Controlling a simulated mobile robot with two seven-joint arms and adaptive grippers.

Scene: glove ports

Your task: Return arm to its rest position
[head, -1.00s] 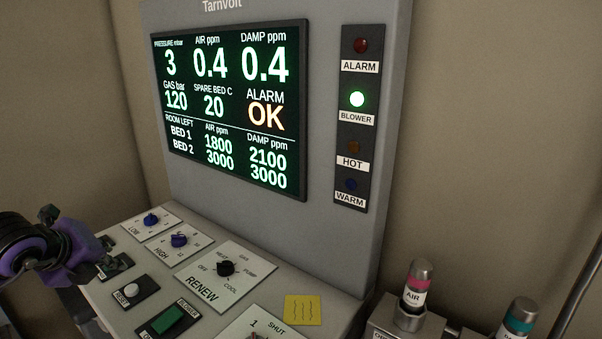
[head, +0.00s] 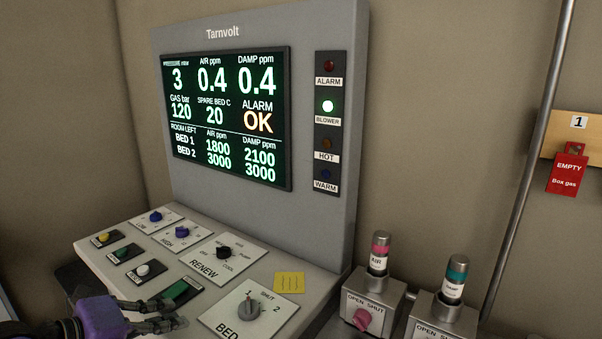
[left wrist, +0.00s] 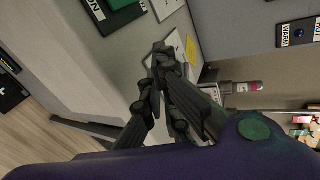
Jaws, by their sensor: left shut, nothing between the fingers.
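My left gripper (head: 174,314), black fingers on a purple wrist, is at the lower left of the head view, by the near edge of the sloped control panel (head: 110,275). Its fingers are shut with nothing between them, close to the green rocker switch (head: 178,291). I cannot tell whether it touches the panel. In the left wrist view the fingertips (left wrist: 160,50) are together in front of the pale panel surface. My right gripper is in neither view.
The panel carries a RENEW dial (head: 223,252), a BED dial (head: 250,308) and a yellow note (head: 289,282). The grey Tarnvolt cabinet (head: 310,220) stands behind. To its right are two metal valve boxes, one with a pink knob (head: 362,318), a pole (head: 525,170) and a red EMPTY tag (head: 567,173).

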